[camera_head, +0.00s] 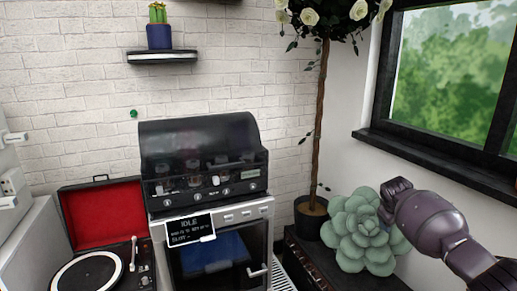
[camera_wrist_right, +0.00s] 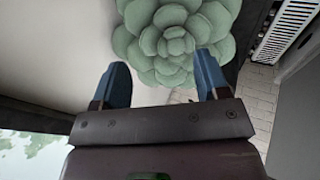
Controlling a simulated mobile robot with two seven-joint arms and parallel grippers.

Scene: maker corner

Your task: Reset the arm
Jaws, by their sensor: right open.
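My right arm comes in from the right in the head view, with its dark purple wrist and gripper (camera_head: 392,200) beside the pale green succulent (camera_head: 358,232). In the right wrist view, the right gripper (camera_wrist_right: 162,64) has its two blue fingers spread apart with nothing held between them. The succulent (camera_wrist_right: 175,28) shows just beyond the fingertips; I cannot tell whether they touch it. My left gripper is not in view.
A dark cabinet (camera_head: 300,250) bears a potted rose tree (camera_head: 312,215). A window sill (camera_head: 440,160) edges the right wall. A shelf (camera_head: 162,56) holds a cactus (camera_head: 158,28).

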